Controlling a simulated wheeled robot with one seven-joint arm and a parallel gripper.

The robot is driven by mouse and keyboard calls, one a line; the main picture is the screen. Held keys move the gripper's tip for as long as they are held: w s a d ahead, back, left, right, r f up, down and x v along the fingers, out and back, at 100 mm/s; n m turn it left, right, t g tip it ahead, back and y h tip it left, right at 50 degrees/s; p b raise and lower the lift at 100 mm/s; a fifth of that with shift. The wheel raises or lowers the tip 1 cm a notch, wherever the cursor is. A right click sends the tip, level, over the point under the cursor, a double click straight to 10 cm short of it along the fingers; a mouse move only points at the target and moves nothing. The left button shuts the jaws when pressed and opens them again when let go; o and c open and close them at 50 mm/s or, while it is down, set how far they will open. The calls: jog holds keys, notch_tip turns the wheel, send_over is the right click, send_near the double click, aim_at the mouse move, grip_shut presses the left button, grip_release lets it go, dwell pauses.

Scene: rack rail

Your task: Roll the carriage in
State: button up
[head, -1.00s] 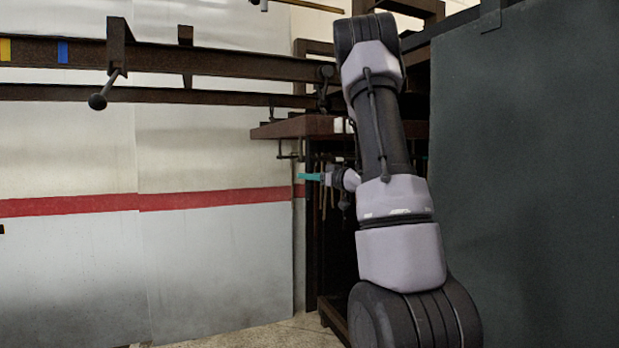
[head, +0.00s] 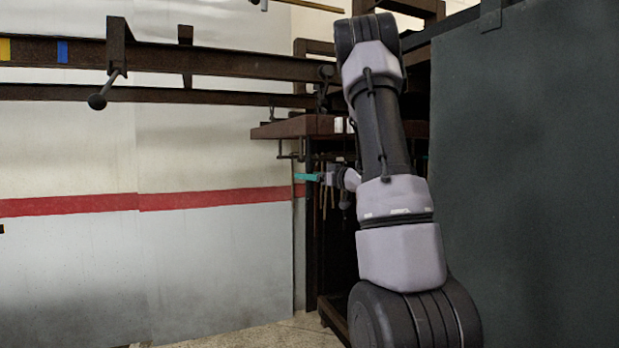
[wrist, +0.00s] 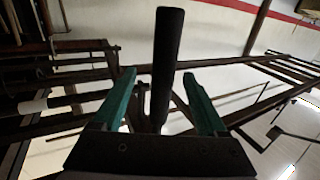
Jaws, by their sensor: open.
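My gripper (head: 307,177) shows its teal fingers in the head view, left of my arm and below a dark red-brown slab (head: 292,128). In the wrist view my gripper (wrist: 165,100) is open, its green fingers apart. A thick dark bar (wrist: 168,58) stands upright in the gap between them, and neither finger visibly touches it. I cannot tell how deep it sits between the fingers. I cannot tell for sure which part is the carriage; the slab, with hooks under it, is a possible one. My arm hides part of the rack behind it.
Long brown rails (head: 230,67) cross the upper left, with a ball-ended lever (head: 97,102) hanging from a bracket. A large dark grey panel (head: 530,180) fills the right. A pale wall with a red stripe (head: 150,202) is behind. Open room lies left of my gripper.

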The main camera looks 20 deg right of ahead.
jog(key=v, duration=0.9)
dwell(0.8)
jog(key=shift+s, duration=0.15)
